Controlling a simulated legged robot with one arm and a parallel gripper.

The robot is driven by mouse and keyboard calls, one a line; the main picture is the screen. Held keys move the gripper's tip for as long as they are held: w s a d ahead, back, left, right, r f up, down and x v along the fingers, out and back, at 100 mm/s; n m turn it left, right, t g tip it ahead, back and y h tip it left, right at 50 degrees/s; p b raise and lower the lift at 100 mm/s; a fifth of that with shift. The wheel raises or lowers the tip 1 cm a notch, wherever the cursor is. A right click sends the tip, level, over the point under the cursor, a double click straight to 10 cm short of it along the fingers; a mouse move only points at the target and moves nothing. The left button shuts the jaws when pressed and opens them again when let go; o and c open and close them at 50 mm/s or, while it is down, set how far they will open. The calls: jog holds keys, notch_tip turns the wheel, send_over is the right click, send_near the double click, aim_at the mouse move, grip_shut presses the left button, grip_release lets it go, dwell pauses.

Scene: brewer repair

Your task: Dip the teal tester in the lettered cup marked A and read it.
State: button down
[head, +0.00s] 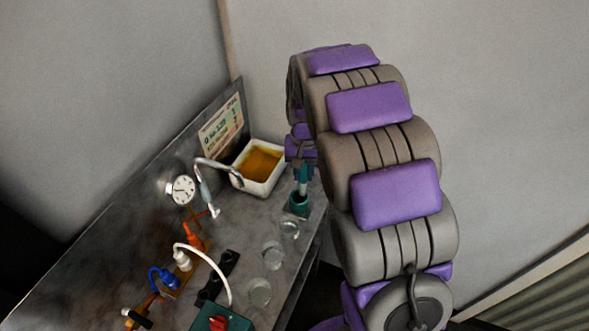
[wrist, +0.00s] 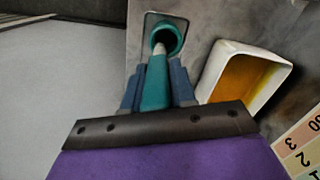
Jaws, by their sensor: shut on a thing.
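My gripper (wrist: 157,86) is shut on the teal tester (wrist: 155,80), with a blue-grey finger on each side. The tester's pale tip points into the mouth of a round teal holder (wrist: 174,36); I cannot tell how deep it sits. In the head view the tester (head: 302,174) hangs upright over the teal holder (head: 299,204) at the bench's right edge. Several clear cups stand in front of it: a near one (head: 260,291), a middle one (head: 272,256) and a far one (head: 289,229). No letters on them are readable, so I cannot tell which is A.
A white basin (head: 275,177) of amber liquid stands behind the holder, with a curved metal spout beside it. A dial gauge (head: 181,190), coloured valves, a white hose and a green box with a red knob (head: 216,322) fill the bench's left and front. A chart (head: 221,131) hangs behind.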

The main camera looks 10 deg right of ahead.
aim_at(302, 184)
jog(key=shift+d+f, duration=0.35)
jog(key=shift+d, duration=0.05)
jog(key=shift+d+f, duration=0.1)
jog(key=shift+f, duration=0.2)
jog(key=a, duration=0.1)
jog(key=a+f, duration=0.2)
jog(key=shift+w+a+f, duration=0.15)
jog(key=shift+a+f, duration=0.1)
jog(key=shift+a, duration=0.15)
jog(key=d, duration=0.3)
jog(key=shift+d+f, duration=0.1)
jog(key=shift+f, duration=0.15)
jog(key=shift+s+p, duration=0.2)
jog(key=shift+p, duration=0.1)
jog(key=shift+a+f, duration=0.3)
jog(key=shift+f, duration=0.05)
